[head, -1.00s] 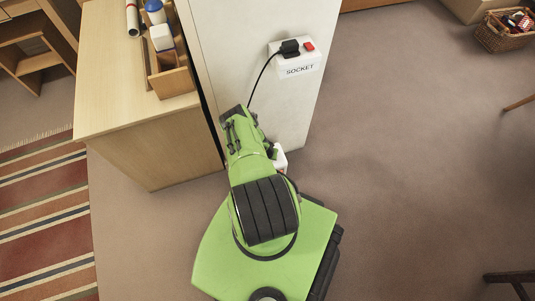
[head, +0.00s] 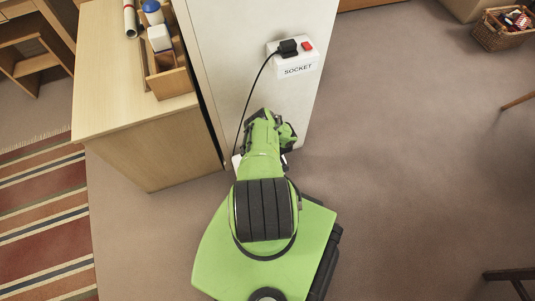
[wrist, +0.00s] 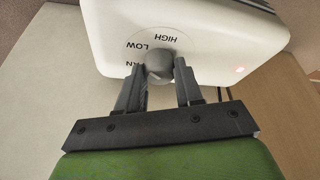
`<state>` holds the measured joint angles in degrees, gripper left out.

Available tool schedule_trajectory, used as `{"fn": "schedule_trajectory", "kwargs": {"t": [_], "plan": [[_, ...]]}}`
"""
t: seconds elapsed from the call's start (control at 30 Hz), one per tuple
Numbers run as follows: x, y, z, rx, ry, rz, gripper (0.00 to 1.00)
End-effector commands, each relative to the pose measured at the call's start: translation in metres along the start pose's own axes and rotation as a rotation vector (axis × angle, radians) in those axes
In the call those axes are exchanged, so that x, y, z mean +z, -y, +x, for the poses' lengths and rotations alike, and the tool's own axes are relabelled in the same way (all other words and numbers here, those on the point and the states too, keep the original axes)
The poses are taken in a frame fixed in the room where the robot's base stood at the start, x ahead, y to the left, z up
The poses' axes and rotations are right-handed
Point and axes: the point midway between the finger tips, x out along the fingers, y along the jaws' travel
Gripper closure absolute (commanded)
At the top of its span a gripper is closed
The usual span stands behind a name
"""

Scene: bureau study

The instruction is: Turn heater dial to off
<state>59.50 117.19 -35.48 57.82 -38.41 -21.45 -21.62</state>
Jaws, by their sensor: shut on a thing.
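The heater (wrist: 215,28) is a white, rounded body in the wrist view, with the words HIGH, LOW and a partly covered label ending in AN around its round grey dial (wrist: 159,57). My gripper (wrist: 160,74) has its two grey fingers on either side of the dial and is shut on it. The dial's pointer mark is hidden, so I cannot tell its setting. No OFF label shows. A reddish light glows on the heater's face at right. In the head view my arm covers most of the heater; a white bit (head: 237,161) shows at its left.
A white panel with a socket (head: 297,58) stands behind my arm, and a black plug and cord (head: 250,95) run down from it. A wooden desk (head: 120,75) stands close at left. Brown floor (head: 410,150) is open at right.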

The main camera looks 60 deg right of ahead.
Motion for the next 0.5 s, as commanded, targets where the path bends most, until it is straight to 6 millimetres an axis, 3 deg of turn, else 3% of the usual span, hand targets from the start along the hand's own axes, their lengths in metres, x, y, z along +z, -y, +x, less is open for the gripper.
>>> {"fn": "schedule_trajectory", "kwargs": {"t": [0.5], "plan": [[-0.0011,-0.0043,-0.0002,-0.158,-0.010,-0.382,0.95]]}}
